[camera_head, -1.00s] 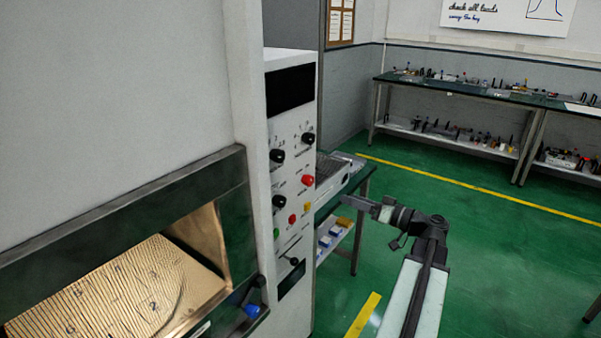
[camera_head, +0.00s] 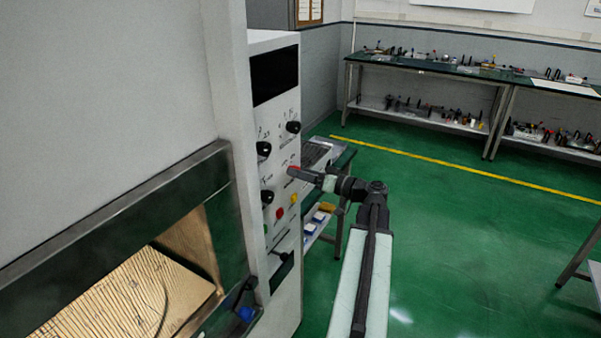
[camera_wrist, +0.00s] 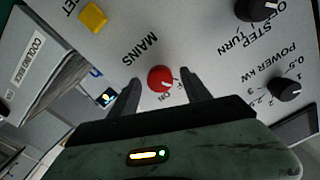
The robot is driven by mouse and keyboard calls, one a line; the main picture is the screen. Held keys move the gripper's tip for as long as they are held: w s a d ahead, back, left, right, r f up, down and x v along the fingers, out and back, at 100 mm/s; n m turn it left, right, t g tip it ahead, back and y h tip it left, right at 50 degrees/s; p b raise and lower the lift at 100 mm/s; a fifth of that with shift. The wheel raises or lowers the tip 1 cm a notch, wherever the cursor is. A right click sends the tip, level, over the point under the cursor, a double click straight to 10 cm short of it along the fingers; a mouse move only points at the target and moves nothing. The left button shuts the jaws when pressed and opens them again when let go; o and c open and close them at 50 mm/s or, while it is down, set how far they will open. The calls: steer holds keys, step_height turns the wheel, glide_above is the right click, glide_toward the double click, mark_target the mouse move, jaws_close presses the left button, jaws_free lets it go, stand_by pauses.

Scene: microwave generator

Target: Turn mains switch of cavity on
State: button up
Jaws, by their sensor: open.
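The mains switch is a red round knob (camera_wrist: 161,79) on the white control panel, under the label MAINS. In the wrist view it sits between the two spread fingers of my gripper (camera_wrist: 160,92), with a gap on each side. A white mark on the knob points towards the side where "ON" is printed; its exact setting is hard to read. In the head view my gripper (camera_head: 300,172) is at the panel, in front of the red knob, which it largely hides. The control panel (camera_head: 277,150) belongs to the cabinet right of the cavity.
Black knobs (camera_head: 293,127) and a yellow button (camera_wrist: 92,17) are close by on the panel. The open cavity (camera_head: 190,240) is at lower left. Green floor (camera_head: 480,240) lies free to the right.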

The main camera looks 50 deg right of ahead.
steer(key=shift+w+a, duration=0.1)
steer(key=shift+w, duration=0.2)
steer(key=shift+c, duration=0.4)
